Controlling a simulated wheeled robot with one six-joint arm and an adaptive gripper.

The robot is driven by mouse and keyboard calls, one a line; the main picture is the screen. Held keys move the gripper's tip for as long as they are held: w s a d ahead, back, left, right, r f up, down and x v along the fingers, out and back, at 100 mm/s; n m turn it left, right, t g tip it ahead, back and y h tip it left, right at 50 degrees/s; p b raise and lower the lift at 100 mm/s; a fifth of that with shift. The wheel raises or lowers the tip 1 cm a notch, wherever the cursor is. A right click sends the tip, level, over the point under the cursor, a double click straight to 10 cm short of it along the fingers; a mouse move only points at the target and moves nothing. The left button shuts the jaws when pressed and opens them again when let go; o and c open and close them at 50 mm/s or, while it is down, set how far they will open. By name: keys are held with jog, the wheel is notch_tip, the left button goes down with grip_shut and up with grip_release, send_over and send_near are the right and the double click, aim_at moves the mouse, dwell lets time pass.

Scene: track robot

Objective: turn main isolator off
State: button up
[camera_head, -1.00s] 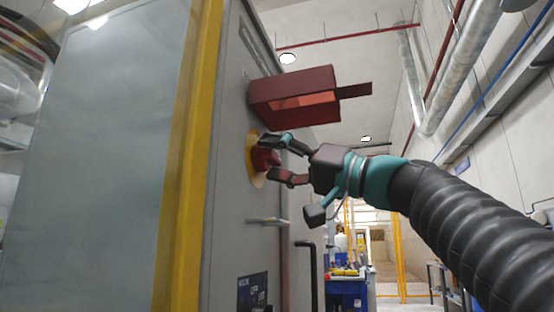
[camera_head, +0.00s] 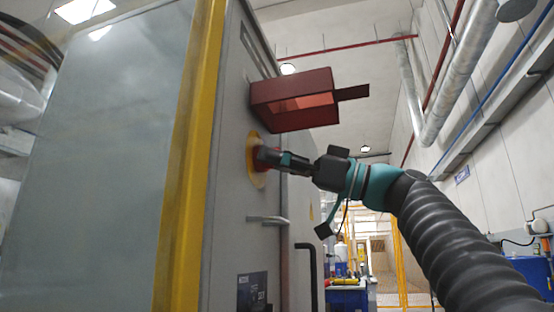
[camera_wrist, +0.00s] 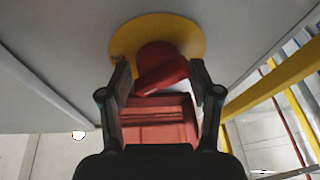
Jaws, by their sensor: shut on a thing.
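The main isolator is a red rotary knob (camera_wrist: 160,68) on a round yellow plate (camera_head: 256,160) on the grey cabinet's side face. In the wrist view the knob sits between my fingers, its handle bar slanted in the picture. My gripper (camera_head: 272,158) is at the knob and shut on it; from the body camera the fingers overlap one another and hide most of the knob. A red box-shaped cover (camera_head: 290,92) with an open underside stands out from the cabinet above the knob. It also shows between the fingers in the wrist view (camera_wrist: 158,122).
The grey cabinet (camera_head: 230,170) has a yellow edge post (camera_head: 190,150) at left. A metal handle (camera_head: 266,220) sticks out below the knob, and a dark label (camera_head: 252,292) is lower down. Open room lies to the right, with a blue workbench (camera_head: 348,292) far behind.

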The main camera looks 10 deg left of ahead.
jog(key=n+g+p, duration=0.1)
jog(key=n, duration=0.1)
jog(key=n+g+h+p, duration=0.1)
jog(key=n, duration=0.1)
jog(key=n+p, duration=0.1)
jog(key=n, duration=0.2)
jog(key=shift+w+r+g+h, duration=0.25)
jog(key=shift+r+g+h, duration=0.05)
jog(key=shift+g, duration=0.1)
jog(key=n+h+p, duration=0.1)
jog(key=n+p, duration=0.1)
jog(key=n, duration=0.1)
jog(key=shift+r+n, duration=0.1)
jog(key=shift+n, duration=0.3)
jog(key=shift+c, duration=0.3)
jog(key=shift+n+g+p, duration=0.3)
jog(key=shift+g+p, duration=0.05)
jog(key=shift+g, duration=0.05)
jog(key=shift+o, duration=0.3)
jog(key=o, duration=0.8)
jog(key=shift+o, duration=0.2)
jog(key=shift+f, duration=0.2)
jog(key=r+v, duration=0.1)
jog(key=v, duration=0.6)
jog(key=shift+d+f, duration=0.3)
jog(key=shift+f, duration=0.1)
